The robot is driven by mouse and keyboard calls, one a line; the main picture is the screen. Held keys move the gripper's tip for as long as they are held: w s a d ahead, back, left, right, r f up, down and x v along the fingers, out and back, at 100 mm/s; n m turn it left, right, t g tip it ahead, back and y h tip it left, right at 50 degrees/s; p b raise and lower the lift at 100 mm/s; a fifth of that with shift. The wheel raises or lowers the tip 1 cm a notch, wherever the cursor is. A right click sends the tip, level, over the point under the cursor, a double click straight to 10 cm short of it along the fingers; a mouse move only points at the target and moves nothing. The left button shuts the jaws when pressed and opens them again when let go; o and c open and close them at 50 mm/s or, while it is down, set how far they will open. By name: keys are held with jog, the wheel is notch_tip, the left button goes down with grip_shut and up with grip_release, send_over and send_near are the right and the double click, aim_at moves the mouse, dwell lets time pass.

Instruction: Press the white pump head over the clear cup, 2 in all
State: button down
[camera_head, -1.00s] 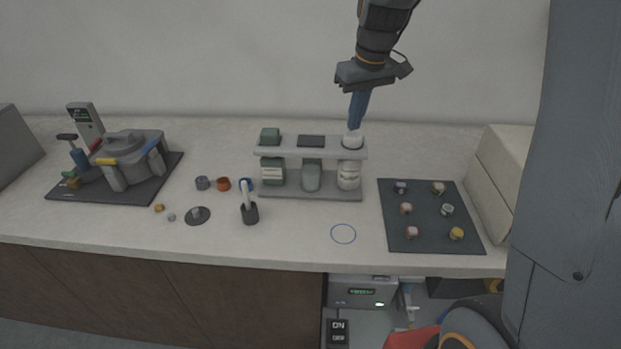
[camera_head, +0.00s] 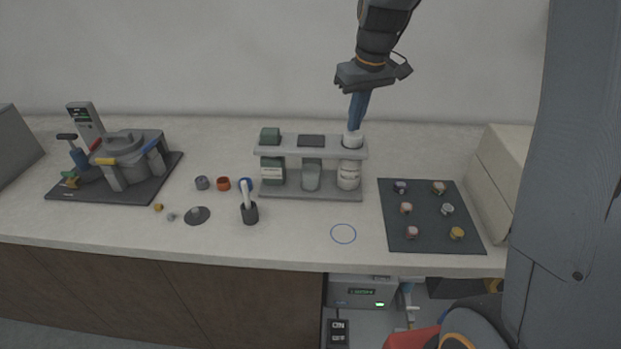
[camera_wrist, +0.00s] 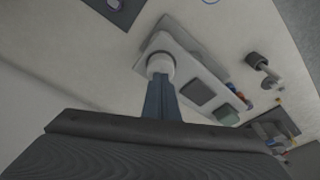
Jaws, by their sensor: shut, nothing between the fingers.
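My gripper (camera_head: 354,127) is shut and empty, pointing down. Its blue fingertips are at the white pump head (camera_head: 352,141), at the right end of the rack's top shelf. In the wrist view the fingertips (camera_wrist: 159,78) overlap the edge of the round white head (camera_wrist: 160,62); whether they press on it I cannot tell. A white labelled container (camera_head: 348,178) stands under that head. A clear cup-like vessel (camera_head: 311,179) stands in the middle of the rack, under a dark square top (camera_head: 311,141). A green top (camera_head: 270,134) sits at the left end.
A dark mat (camera_head: 428,235) with several small knobs lies right of the rack. A blue ring (camera_head: 343,233) marks bare counter in front. A black holder (camera_head: 250,214) stands front left. A grey pot-like device (camera_head: 128,158) is at the far left.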

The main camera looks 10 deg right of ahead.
jog(key=shift+f+b, duration=0.5)
jog(key=shift+f, duration=0.8)
jog(key=shift+r+p, duration=1.1)
jog(key=shift+r, duration=0.35)
jog(key=shift+f, duration=0.15)
jog(key=shift+f+b, duration=0.6)
jog(key=shift+f, duration=0.7)
jog(key=shift+r, duration=0.1)
jog(key=shift+r+p, duration=1.05)
jog(key=shift+r, duration=0.3)
